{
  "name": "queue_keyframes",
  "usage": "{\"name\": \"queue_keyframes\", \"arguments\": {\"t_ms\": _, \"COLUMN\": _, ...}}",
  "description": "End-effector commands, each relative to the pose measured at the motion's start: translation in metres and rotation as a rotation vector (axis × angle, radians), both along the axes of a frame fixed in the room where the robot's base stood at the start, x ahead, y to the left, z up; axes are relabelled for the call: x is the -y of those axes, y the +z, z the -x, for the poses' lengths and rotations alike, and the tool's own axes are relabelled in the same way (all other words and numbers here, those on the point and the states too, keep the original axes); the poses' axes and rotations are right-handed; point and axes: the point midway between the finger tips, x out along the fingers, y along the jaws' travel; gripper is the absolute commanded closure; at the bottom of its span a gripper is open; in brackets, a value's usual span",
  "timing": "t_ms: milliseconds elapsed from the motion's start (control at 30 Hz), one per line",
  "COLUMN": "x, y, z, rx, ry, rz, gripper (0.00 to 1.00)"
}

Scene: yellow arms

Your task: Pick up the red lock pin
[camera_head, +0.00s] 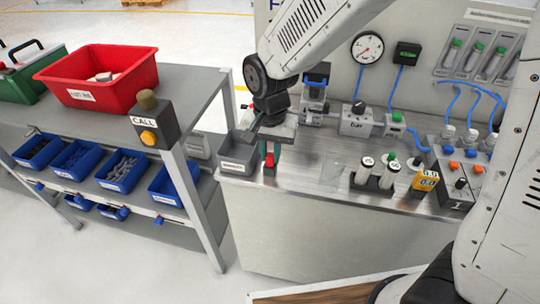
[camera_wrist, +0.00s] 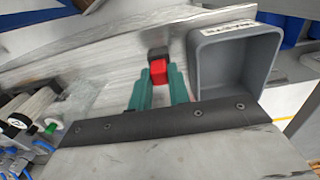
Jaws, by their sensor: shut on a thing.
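The red lock pin (camera_head: 270,159) shows as a small red block at the left front of the metal workbench. In the wrist view the red pin (camera_wrist: 158,72) sits between the tips of my gripper's teal fingers. My gripper (camera_wrist: 159,84) is shut on it; in the head view the gripper (camera_head: 271,154) points down at the bench. A small dark piece (camera_wrist: 158,52) shows just beyond the red part. The fingers hide part of the pin, and I cannot tell whether it is clear of the bench top.
A grey labelled bin (camera_head: 237,166) stands close on the left of my gripper. The workbench (camera_head: 315,178) carries a fixture (camera_head: 314,95), a grey valve box (camera_head: 357,121) and white cylinders (camera_head: 376,172) to the right. A shelf rack with a red bin (camera_head: 99,91) and call box (camera_head: 150,122) stands left.

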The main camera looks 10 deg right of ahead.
Motion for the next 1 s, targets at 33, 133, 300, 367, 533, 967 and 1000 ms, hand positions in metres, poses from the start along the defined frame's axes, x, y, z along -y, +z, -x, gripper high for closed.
{"name": "queue_keyframes", "arguments": {"t_ms": 33, "x": 0.000, "y": 0.001, "z": 0.000, "rx": 0.001, "ry": 0.000, "rz": -0.001, "gripper": 1.00}}
{"name": "queue_keyframes", "arguments": {"t_ms": 133, "x": 0.000, "y": 0.006, "z": 0.000, "rx": 0.001, "ry": 0.000, "rz": -0.001, "gripper": 1.00}}
{"name": "queue_keyframes", "arguments": {"t_ms": 300, "x": 0.000, "y": 0.023, "z": 0.000, "rx": 0.003, "ry": 0.000, "rz": -0.001, "gripper": 1.00}}
{"name": "queue_keyframes", "arguments": {"t_ms": 367, "x": 0.000, "y": 0.032, "z": -0.001, "rx": 0.004, "ry": 0.000, "rz": -0.002, "gripper": 1.00}}
{"name": "queue_keyframes", "arguments": {"t_ms": 533, "x": 0.005, "y": 0.039, "z": 0.030, "rx": 0.001, "ry": 0.003, "rz": -0.001, "gripper": 1.00}}
{"name": "queue_keyframes", "arguments": {"t_ms": 967, "x": 0.024, "y": 0.048, "z": 0.134, "rx": 0.003, "ry": 0.003, "rz": -0.001, "gripper": 1.00}}
{"name": "queue_keyframes", "arguments": {"t_ms": 1000, "x": 0.025, "y": 0.049, "z": 0.140, "rx": 0.002, "ry": 0.004, "rz": -0.002, "gripper": 1.00}}
